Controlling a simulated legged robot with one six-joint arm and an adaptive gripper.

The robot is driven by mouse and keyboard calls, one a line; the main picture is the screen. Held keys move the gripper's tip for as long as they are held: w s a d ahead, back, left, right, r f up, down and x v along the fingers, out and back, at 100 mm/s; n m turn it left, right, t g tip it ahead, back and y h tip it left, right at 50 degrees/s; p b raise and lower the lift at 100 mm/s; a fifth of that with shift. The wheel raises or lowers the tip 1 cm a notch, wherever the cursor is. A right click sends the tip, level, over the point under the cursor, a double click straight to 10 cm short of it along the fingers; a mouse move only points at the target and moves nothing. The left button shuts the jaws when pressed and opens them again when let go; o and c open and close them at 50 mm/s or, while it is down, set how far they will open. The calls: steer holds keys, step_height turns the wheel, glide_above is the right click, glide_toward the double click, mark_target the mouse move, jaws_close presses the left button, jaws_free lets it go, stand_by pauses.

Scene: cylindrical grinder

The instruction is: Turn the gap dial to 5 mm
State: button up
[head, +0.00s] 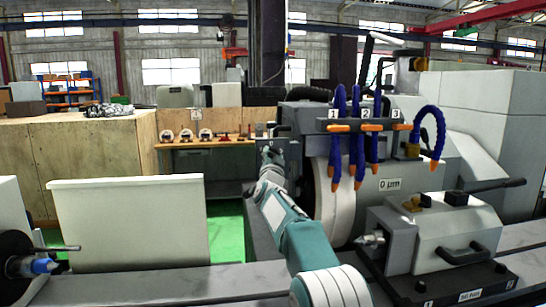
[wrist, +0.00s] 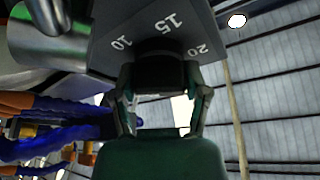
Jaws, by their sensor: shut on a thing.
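The gap dial (wrist: 160,73) is a dark round knob on a grey plate (wrist: 120,48) in the wrist view. The plate carries the numbers 10, 15 and 20, with 15 just above the knob. My gripper (wrist: 160,92) has one finger on each side of the knob and is shut on it. No pointer mark can be made out, so the setting cannot be read. In the head view my gripper (head: 272,154) is at the grey housing left of the white grinding wheel (head: 334,200); the dial is hidden there.
Blue coolant hoses (head: 356,130) with orange tips hang right of my arm, under a bar labelled 1, 2, 3. A "0 µm" label (head: 390,184) is on the machine. A grey tailstock unit (head: 440,240) stands at right. A pale panel (head: 130,225) and green floor are left.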

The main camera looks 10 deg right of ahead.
steer(key=shift+n, duration=0.3)
steer(key=n+y, duration=0.1)
steer(key=n, duration=0.1)
steer(key=n+t+y, duration=0.1)
steer(key=n, duration=0.2)
steer(key=shift+y, duration=0.3)
steer(key=n+y, duration=0.2)
steer(key=n, duration=0.1)
steer(key=n+y, duration=0.2)
steer(key=n, duration=0.2)
steer(key=shift+a, duration=0.15)
steer(key=shift+n, duration=0.6)
steer(key=o, duration=1.1)
steer(key=shift+a, duration=0.1)
steer(key=v, duration=1.2)
